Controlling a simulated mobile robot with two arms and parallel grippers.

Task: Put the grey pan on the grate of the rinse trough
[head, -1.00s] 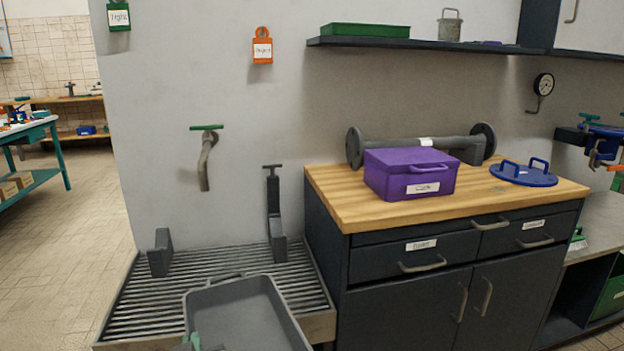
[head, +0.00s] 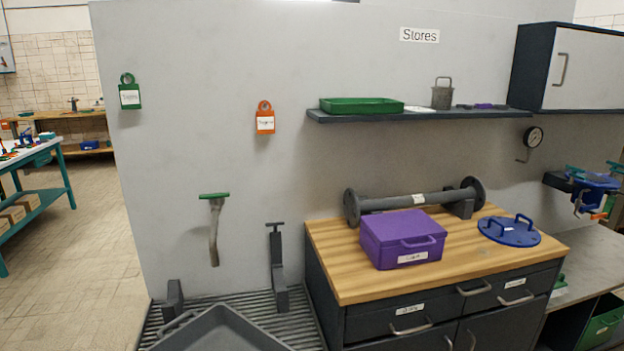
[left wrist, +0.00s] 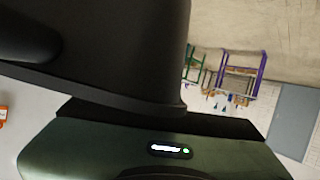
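The grey pan (head: 218,332) is at the bottom edge of the head view, over the near part of the rinse trough's slatted grate (head: 298,328). Its far corner and one handle (head: 176,323) show; the near part is cut off. I cannot tell whether the pan touches the grate. Neither gripper shows in the head view. The left wrist view shows dark body parts close to the camera and no fingertips, so the hold on the pan is hidden.
A grey bracket (head: 174,299) and a tall clamp post (head: 277,270) stand at the back of the grate. The wooden-topped cabinet (head: 350,280) adjoins on the right, carrying a purple box (head: 402,240) and a blue lid (head: 510,231).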

